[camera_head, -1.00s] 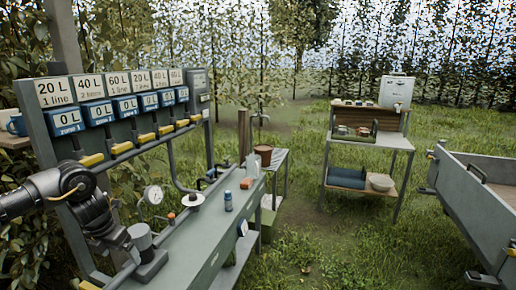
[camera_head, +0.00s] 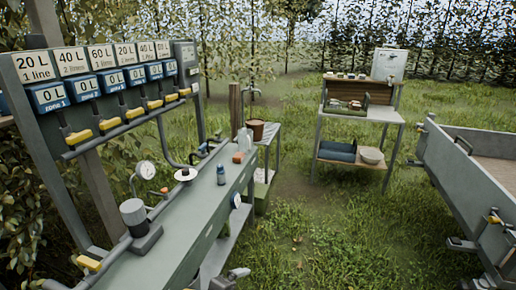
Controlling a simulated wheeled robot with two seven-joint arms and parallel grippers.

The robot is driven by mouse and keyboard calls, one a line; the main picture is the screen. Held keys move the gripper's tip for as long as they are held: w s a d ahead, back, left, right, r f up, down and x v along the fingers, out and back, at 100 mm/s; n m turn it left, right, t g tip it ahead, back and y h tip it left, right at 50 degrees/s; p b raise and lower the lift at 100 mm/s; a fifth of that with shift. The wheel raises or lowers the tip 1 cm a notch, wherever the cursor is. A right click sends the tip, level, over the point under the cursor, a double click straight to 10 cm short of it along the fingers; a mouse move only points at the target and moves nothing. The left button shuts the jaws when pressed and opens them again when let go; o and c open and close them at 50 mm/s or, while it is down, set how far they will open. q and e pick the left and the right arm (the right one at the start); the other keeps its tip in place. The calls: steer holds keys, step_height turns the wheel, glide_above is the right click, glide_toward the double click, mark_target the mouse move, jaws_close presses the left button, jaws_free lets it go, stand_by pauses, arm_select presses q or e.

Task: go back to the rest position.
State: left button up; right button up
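Neither of my grippers can be made out in the head view, and no arm of mine crosses it. The grey workbench (camera_head: 185,240) runs along the left. Above it stands the panel (camera_head: 110,68) with a row of volume cards, blue 0 L displays and yellow-handled valves. A grey piece at the bottom edge, in front of the bench, is too cut off to identify.
A small table with a brown pot (camera_head: 256,130) stands beyond the bench. A grey trailer (camera_head: 450,165) stands at the right. Grass between them is open.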

arm_select(q)
steer(key=s+a+f+n+g+y, duration=0.2)
steer(key=s+a+f+n+y, duration=0.15)
steer(key=s+a+n, duration=0.75)
steer(key=s+a+f+n+g+y, duration=0.35)
steer(key=s+a+n, duration=0.45)
steer(key=s+n, duration=0.45)
step_height(320, 180, down, 25)
steer(key=s+m, duration=0.2)
steer(key=s+a+f+g, duration=0.1)
steer(key=s+a+f, duration=0.1)
steer(key=s+f, duration=1.4)
steer(key=shift+s+a+f+g, duration=0.25)
steer(key=shift+a+f+g, duration=0.1)
steer(key=shift+f, duration=0.05)
